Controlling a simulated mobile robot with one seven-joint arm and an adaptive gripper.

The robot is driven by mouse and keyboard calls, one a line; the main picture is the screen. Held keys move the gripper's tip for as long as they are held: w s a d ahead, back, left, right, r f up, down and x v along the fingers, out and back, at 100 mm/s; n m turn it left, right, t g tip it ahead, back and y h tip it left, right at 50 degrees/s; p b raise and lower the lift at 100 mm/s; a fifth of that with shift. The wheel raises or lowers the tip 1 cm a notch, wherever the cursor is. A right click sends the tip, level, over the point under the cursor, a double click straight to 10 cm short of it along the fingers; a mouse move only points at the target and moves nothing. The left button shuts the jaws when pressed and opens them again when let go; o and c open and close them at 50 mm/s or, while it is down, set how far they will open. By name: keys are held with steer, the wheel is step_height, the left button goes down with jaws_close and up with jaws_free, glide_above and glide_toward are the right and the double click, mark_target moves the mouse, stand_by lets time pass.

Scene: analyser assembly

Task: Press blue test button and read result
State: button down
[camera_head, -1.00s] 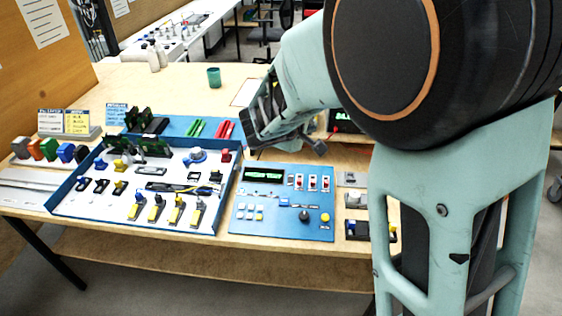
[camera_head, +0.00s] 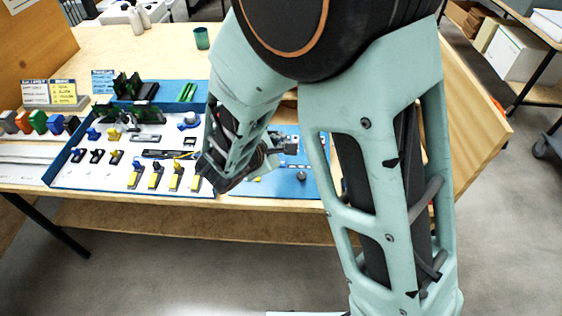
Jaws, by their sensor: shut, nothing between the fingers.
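The blue test panel (camera_head: 312,186) lies on the bench, largely hidden behind my arm. A dark knob (camera_head: 301,176) shows near its front edge. Its display and most of its buttons are covered, and I cannot make out a blue test button or any result. My gripper (camera_head: 288,143) is small and partly hidden behind my wrist. It is shut and empty, over the back part of the panel. I cannot tell whether it touches anything.
A white tray with blue walls (camera_head: 62,160) holds several yellow and black parts left of my wrist. Coloured blocks (camera_head: 38,122), sign cards (camera_head: 62,92) and a green cup (camera_head: 201,38) stand on the bench. The bench's front left is crowded.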

steer(key=f+b, duration=0.2)
steer(key=f, duration=0.1)
steer(key=w+f+b, duration=0.1)
steer(key=f+b, duration=0.1)
steer(key=f, duration=0.2)
steer(key=shift+w+f, duration=0.15)
steer(key=shift+w, duration=0.05)
steer(key=shift+w+f+b, duration=0.2)
steer(key=shift+f+b, duration=0.4)
steer(key=shift+b, duration=0.3)
steer(key=shift+f, duration=0.1)
stand_by(0.4)
steer(key=shift+w+f+b, duration=0.1)
steer(key=shift+f+b, duration=0.2)
steer(key=shift+b, duration=0.45)
steer(key=shift+f+b, duration=0.35)
steer(key=shift+b, duration=0.15)
stand_by(0.4)
steer(key=shift+r+p, duration=0.35)
steer(key=shift+r, duration=0.45)
steer(key=shift+s+r+p, duration=0.2)
steer(key=shift+r+p, duration=0.3)
steer(key=shift+r, duration=0.3)
steer(key=shift+s+r+p, duration=0.25)
steer(key=shift+r+p, duration=0.2)
steer(key=shift+r, duration=0.4)
steer(key=shift+s+r+p, duration=0.2)
steer(key=shift+r+p, duration=0.3)
steer(key=shift+r, duration=0.3)
